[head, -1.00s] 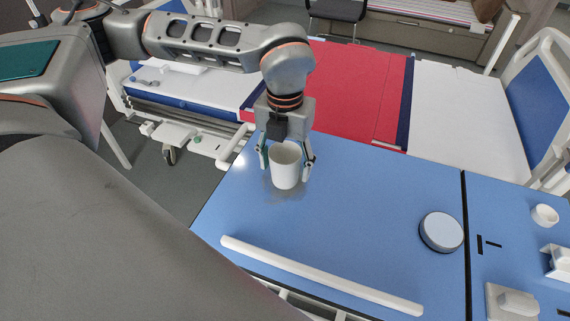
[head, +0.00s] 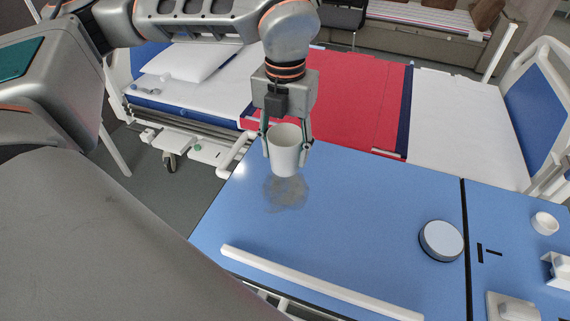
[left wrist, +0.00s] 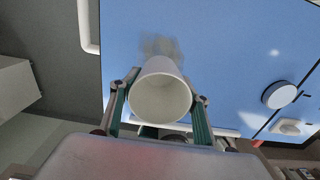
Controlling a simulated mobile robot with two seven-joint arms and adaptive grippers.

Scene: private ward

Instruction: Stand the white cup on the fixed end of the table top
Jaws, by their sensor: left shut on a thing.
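The white cup (head: 285,154) is upright with its mouth up, held over the blue table top (head: 370,205) near its far left part. My left gripper (head: 286,148) is shut on it, one finger on each side. The cup hangs clear of the surface, with a dark shadow below it. In the left wrist view the open cup (left wrist: 160,100) sits between the fingers and looks empty. A dark seam divides the table top. The narrower section (head: 479,293) lies right of the seam, apart from the cup. My right gripper is not in view.
A round white-topped disc (head: 441,240) lies just left of the seam. A small white bowl (head: 544,223) and white fittings (head: 512,306) occupy the right section. A white bar (head: 315,283) runs along the near edge. The middle is clear. A bed (head: 350,100) stands behind.

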